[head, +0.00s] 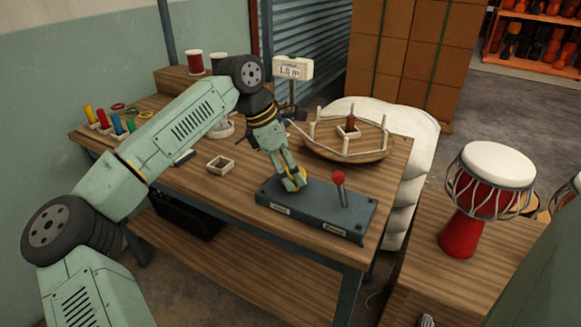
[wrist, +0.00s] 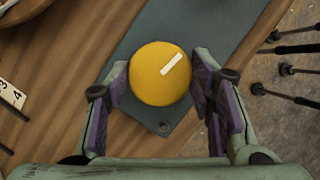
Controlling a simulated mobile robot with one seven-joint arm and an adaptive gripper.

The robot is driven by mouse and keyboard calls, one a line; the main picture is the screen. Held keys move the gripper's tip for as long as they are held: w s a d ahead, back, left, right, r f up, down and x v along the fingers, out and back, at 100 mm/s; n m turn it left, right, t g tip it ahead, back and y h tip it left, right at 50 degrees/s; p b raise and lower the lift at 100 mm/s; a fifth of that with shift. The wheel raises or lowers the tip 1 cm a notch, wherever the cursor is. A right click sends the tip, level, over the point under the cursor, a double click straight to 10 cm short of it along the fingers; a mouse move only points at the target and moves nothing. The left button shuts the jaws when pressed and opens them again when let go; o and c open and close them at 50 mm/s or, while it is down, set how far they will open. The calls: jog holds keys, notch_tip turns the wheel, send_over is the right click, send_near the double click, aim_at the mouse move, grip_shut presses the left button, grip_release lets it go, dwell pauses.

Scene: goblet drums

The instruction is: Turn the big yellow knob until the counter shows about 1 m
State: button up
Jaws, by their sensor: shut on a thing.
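The big yellow knob (wrist: 160,76) sits at one end of a dark grey control box (head: 330,209) on the wooden workbench. My gripper (head: 292,182) is on the knob from above, and its purple-padded fingers (wrist: 160,85) are shut on both sides of it. In the wrist view the white mark on the knob points up and to the right. In the head view the knob is mostly hidden by my fingers. The white counter (head: 292,69) on a post at the back of the bench reads 1.0 m.
A red-knobbed lever (head: 338,178) stands on the same box, right of my gripper. Behind it is a round wooden turntable (head: 345,150) with white posts. A small empty tray (head: 220,164) lies to the left. A red goblet drum (head: 480,195) stands on the right.

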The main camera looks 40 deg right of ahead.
dwell(0.3)
jog(key=o, duration=1.2)
jog(key=shift+c, duration=0.2)
jog(key=shift+r, duration=0.1)
jog(key=v, duration=1.1)
jog(key=shift+r, duration=0.4)
jog(key=shift+w+a, duration=0.1)
jog(key=shift+w, duration=0.05)
